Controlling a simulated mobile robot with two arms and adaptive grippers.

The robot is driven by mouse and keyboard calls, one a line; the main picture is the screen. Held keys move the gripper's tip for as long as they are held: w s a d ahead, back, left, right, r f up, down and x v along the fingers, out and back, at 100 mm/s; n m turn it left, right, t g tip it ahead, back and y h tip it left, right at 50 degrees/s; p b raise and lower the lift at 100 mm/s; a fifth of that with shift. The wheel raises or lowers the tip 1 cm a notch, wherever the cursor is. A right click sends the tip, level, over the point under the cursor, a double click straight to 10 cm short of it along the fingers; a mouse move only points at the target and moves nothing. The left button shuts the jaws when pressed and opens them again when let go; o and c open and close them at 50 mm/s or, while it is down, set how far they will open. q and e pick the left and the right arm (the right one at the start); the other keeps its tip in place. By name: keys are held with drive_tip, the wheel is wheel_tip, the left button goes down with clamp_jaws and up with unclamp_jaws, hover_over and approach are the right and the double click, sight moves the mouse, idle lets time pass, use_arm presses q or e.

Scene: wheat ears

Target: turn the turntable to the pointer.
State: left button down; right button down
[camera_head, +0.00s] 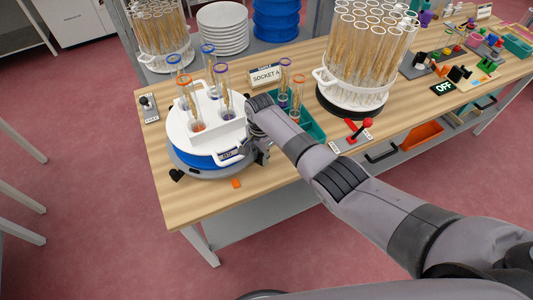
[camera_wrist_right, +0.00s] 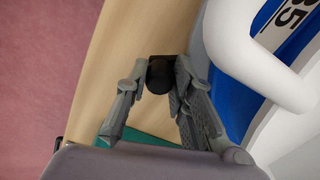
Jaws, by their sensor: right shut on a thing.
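The turntable (camera_head: 190,170) is a round grey base at the left end of the wooden table. A blue drum with a white rack (camera_head: 206,124) holding several tubes of ears sits on it. A black knob (camera_head: 176,175) sticks out at its front left. A small orange marker (camera_head: 236,183) lies on the table just in front of the rim; I cannot tell for sure that it is the pointer. My right gripper (camera_head: 262,155) is at the right side of the turntable. In the right wrist view its fingers (camera_wrist_right: 158,85) close around a black knob (camera_wrist_right: 160,73). My left gripper is not in view.
A green tray (camera_head: 312,130) with tubes stands behind my right arm. A large tube rack (camera_head: 365,65) and a red lever (camera_head: 360,130) are to the right. A small lever switch (camera_head: 148,108) is at the far left. Bare wood lies in front of the turntable.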

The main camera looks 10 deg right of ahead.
drive_tip(key=shift+s+a, duration=0.2)
idle(0.3)
drive_tip(key=c, duration=1.4)
unclamp_jaws()
wheel_tip(320, 180, up, 12)
